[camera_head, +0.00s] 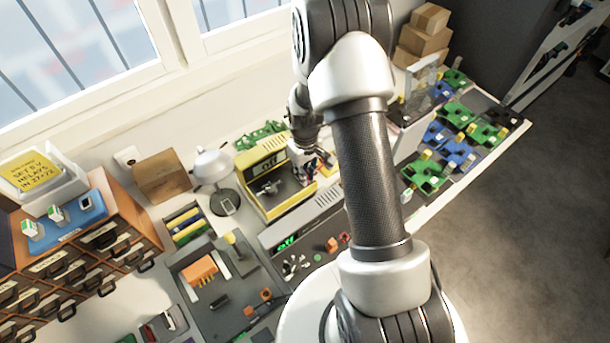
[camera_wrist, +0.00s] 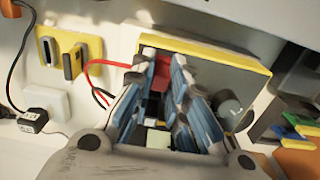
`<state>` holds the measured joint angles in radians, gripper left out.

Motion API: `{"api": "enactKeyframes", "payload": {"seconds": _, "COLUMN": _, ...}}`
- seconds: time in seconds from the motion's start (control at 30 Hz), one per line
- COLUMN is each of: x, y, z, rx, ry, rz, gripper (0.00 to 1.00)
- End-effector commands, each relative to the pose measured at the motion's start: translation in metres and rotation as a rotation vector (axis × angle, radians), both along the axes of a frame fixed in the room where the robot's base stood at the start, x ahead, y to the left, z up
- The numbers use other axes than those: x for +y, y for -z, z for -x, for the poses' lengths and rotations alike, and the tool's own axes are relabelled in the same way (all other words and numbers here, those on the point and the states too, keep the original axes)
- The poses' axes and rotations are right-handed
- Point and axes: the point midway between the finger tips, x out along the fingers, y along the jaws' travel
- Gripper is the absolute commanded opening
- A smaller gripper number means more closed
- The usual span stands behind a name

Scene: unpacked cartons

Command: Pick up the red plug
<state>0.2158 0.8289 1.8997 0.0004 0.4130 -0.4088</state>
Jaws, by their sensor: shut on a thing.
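The red plug (camera_wrist: 161,75) shows in the wrist view between the fingers of my gripper (camera_wrist: 165,66), which is shut on it. A red wire (camera_wrist: 108,63) runs left from beside the plug. The fingers hide part of the plug. In the head view my gripper (camera_head: 321,163) is at the right side of the yellow-framed instrument (camera_head: 244,158) on the bench. The plug is too small to make out there.
A yellow panel (camera_wrist: 93,45) with dark fittings and a black adapter (camera_wrist: 33,119) are left in the wrist view. In the head view, a lamp (camera_head: 212,165) stands left of the instrument. Green and blue boards (camera_head: 458,152) crowd the bench's right end.

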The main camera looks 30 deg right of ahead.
Motion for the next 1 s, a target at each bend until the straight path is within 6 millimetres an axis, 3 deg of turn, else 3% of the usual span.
{"api": "enactKeyframes", "payload": {"seconds": 0.27, "x": 0.0, "y": -0.001, "z": 0.0, "rx": 0.0, "ry": 0.0, "rz": 0.0, "gripper": 0.02}}
{"api": "enactKeyframes", "payload": {"seconds": 0.47, "x": 0.0, "y": -0.015, "z": -0.001, "rx": -0.002, "ry": 0.0, "rz": 0.001, "gripper": 0.02}}
{"api": "enactKeyframes", "payload": {"seconds": 0.67, "x": 0.0, "y": -0.056, "z": -0.002, "rx": -0.005, "ry": 0.0, "rz": 0.001, "gripper": 0.02}}
{"api": "enactKeyframes", "payload": {"seconds": 1.0, "x": 0.0, "y": -0.153, "z": -0.001, "rx": -0.005, "ry": 0.0, "rz": 0.001, "gripper": 0.02}}
